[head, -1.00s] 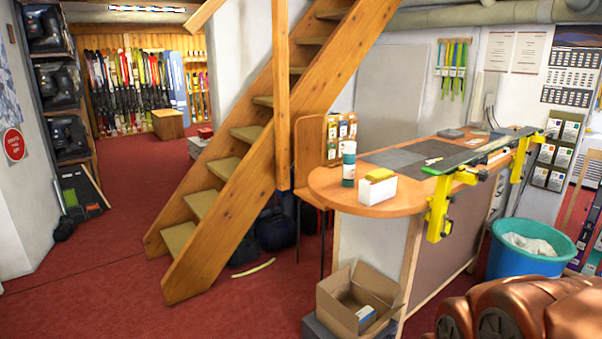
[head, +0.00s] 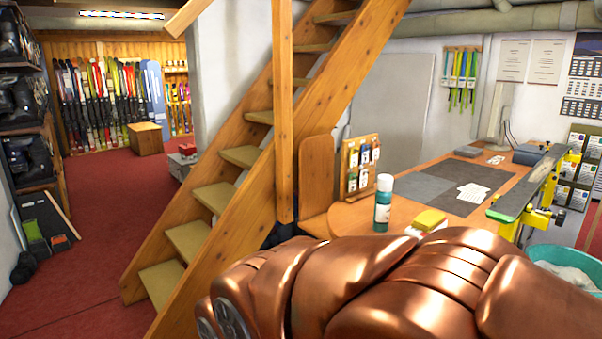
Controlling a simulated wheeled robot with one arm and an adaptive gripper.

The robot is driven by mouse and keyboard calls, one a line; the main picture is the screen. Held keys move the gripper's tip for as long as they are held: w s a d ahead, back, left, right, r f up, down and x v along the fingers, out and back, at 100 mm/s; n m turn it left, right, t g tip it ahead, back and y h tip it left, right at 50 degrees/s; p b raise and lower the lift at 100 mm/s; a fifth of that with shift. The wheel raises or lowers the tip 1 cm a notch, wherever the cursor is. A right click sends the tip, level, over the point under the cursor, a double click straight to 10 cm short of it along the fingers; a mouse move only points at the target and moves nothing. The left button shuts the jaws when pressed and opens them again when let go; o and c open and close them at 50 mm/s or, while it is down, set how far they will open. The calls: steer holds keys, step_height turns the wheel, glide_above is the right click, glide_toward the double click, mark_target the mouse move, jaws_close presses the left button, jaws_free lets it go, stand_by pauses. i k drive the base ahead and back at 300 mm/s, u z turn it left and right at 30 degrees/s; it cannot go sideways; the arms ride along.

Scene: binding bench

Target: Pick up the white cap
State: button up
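A teal bottle (head: 382,212) stands upright on the rounded near end of the wooden bench (head: 345,217). A whitish cap (head: 385,182) sits on top of it, and it is the only white cap I can make out. The copper-coloured links of my arm fill the bottom right of the head view, in front of the bench's near edge. My gripper does not show, so its opening and its place relative to the cap cannot be seen.
A yellow block (head: 430,219) sits in a white box right of the bottle, partly behind my arm. A card rack (head: 360,166) stands behind the bottle. A ski (head: 527,190) is clamped along the bench's right side. Wooden stairs (head: 220,195) rise at left; red floor (head: 108,185) is open beyond.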

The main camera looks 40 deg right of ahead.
mark_target(385, 182)
steer(key=z, duration=0.1)
steer(key=i, duration=1.5)
steer(key=z, duration=1.6)
steer(key=i, duration=0.95)
steer(key=z, duration=0.95)
